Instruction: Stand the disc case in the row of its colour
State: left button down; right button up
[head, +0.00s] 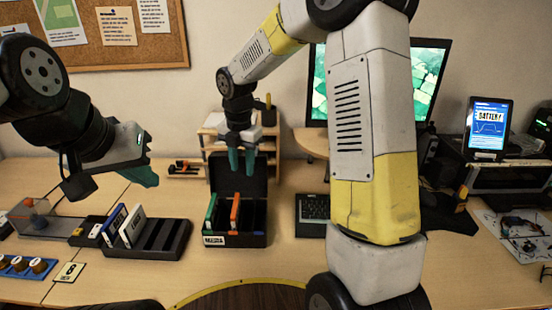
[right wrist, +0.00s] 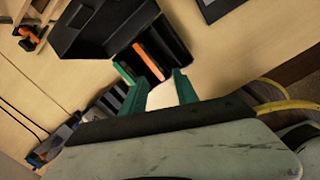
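An open black box (head: 256,239) with a raised lid stands mid-table, with a white label on its front. A green disc case (head: 211,212) and an orange disc case (head: 235,213) stand upright in it, left of empty slots. Both also show in the right wrist view, green (right wrist: 124,73) and orange (right wrist: 148,62). A black slotted rack (head: 172,240) to the left holds a blue-edged case (head: 114,225) and a white case (head: 132,227), both leaning. My right gripper (head: 242,160) hangs above the box, teal fingers apart, no case between them. My left gripper (head: 144,177) is above the rack; its finger gap is hidden.
A wooden shelf (head: 211,140) stands behind the box. Blue-tray knobs (head: 20,266) and a clear container (head: 32,213) are at the left. Bare table lies in front of the box.

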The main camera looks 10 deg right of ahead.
jog(key=s+d+r+m+t, duration=0.3)
jog(key=s+d+r+m, duration=0.4)
jog(key=s+r+m, duration=0.5)
jog(key=s+d+r+m+t+y, duration=0.2)
jog(key=s+d+m, duration=0.2)
jog(key=s+m, duration=0.6)
jog(key=m, duration=0.6)
jog(key=shift+s, duration=0.4)
jog(key=shift+r, duration=0.1)
